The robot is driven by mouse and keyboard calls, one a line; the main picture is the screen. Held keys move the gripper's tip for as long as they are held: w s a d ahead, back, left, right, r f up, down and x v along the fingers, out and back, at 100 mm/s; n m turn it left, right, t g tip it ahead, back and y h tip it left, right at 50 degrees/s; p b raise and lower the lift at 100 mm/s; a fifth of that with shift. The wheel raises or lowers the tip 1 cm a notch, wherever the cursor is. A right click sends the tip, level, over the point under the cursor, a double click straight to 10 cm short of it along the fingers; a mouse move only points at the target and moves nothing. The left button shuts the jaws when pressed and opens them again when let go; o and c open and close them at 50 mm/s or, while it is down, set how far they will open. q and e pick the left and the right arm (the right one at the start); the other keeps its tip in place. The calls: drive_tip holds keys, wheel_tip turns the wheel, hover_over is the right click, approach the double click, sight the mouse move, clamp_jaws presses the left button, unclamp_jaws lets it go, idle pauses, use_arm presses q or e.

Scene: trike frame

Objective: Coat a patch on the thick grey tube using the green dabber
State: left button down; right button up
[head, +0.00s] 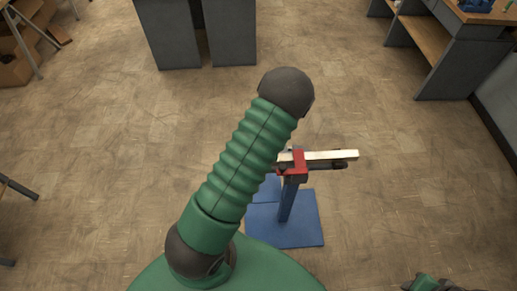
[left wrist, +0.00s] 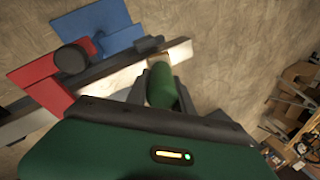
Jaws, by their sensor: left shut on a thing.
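A red clamp (head: 298,161) on a blue post holds a long, brightly lit pale bar (head: 345,154), with a dark bar (head: 330,166) just below it. In the left wrist view, the pale bar (left wrist: 180,50) runs diagonally and looks grey at its left end; I take it for the thick grey tube. My left gripper (left wrist: 160,95) is shut on the green dabber (left wrist: 160,84). The dabber's far end overlaps the bar's near edge in this view; I cannot tell whether they touch. My left gripper is hidden in the head view, and no right gripper jaws show.
The blue base plate (head: 285,220) stands on open floor. Grey cabinets (head: 195,35) are at the back and a workbench (head: 465,50) is at the back right. A dark round knob (left wrist: 71,57) projects near the red clamp. Floor around the stand is clear.

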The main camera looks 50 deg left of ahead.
use_arm(q)
drive_tip(key=shift+w+d, duration=0.9)
drive_tip(key=shift+w, duration=0.05)
drive_tip(key=shift+w+d+r, duration=0.1)
drive_tip(key=shift+w+d, duration=0.9)
drive_tip(key=shift+w, duration=0.3)
drive_tip(key=shift+w+d+b, duration=0.45)
drive_tip(key=shift+w+d, duration=0.65)
drive_tip(key=shift+w, duration=0.2)
drive_tip(key=shift+w+d+b, duration=0.4)
drive_tip(key=shift+w+d, duration=0.7)
drive_tip(key=shift+w, duration=0.2)
wheel_tip(320, 180, up, 6)
drive_tip(key=p, duration=0.4)
wheel_tip(320, 180, up, 3)
drive_tip(key=shift+s+f+p, duration=0.1)
drive_tip(key=shift+p, duration=1.05)
